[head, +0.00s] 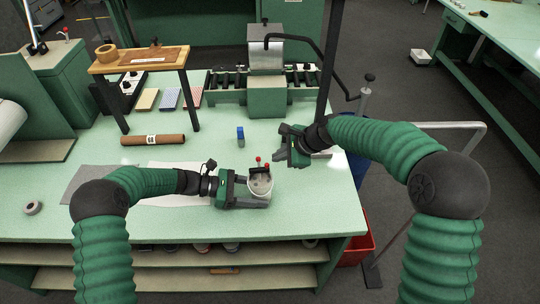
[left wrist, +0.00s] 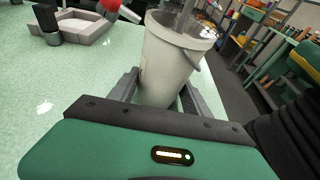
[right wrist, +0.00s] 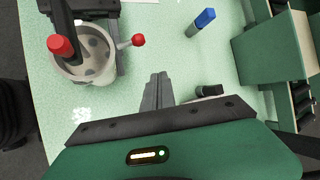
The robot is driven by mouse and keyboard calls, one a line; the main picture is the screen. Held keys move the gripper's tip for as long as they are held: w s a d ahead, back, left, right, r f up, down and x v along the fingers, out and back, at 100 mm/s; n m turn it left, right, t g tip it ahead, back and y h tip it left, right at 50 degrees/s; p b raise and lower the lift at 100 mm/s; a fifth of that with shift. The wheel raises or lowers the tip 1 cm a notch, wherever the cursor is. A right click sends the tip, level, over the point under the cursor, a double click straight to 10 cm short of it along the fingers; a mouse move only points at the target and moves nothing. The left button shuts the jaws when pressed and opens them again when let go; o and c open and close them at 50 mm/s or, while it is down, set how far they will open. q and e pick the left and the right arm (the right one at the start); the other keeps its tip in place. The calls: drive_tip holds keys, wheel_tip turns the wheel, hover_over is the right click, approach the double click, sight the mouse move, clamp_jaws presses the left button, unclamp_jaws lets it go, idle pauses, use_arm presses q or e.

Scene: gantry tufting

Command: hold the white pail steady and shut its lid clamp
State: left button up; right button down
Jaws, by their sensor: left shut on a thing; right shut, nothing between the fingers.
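The white pail (head: 261,185) stands upright near the front right of the green table. My left gripper (head: 258,194) is shut around it, one finger on each side, as the left wrist view shows with the pail (left wrist: 165,65) between the fingers. In the right wrist view, a dark arm with a red knob (right wrist: 60,46) reaches over the pail's rim, and a pale lever with a red ball (right wrist: 138,40) sticks out beside it. I cannot tell which is the lid clamp or how far it is closed. My right gripper (right wrist: 158,80) is shut and empty, above the table beside the pail.
A blue-capped marker (head: 240,136) stands behind the pail. A brown roll (head: 153,140) lies at the left, near a small wooden stand (head: 140,58). A grey-green machine (head: 267,85) is at the back. The table's right edge and a red bin (head: 357,240) are close.

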use_arm(q)
drive_tip(key=shift+r, duration=0.1)
use_arm(e)
drive_tip(key=s+d+r, duration=0.4)
drive_tip(key=s+r, duration=0.2)
drive_tip(key=shift+r, duration=0.25)
drive_tip(key=shift+d, duration=0.1)
use_arm(q)
drive_tip(key=o, duration=1.1)
drive_tip(key=shift+s, duration=0.1)
drive_tip(key=shift+c, duration=0.2)
use_arm(e)
drive_tip(key=shift+s, duration=0.1)
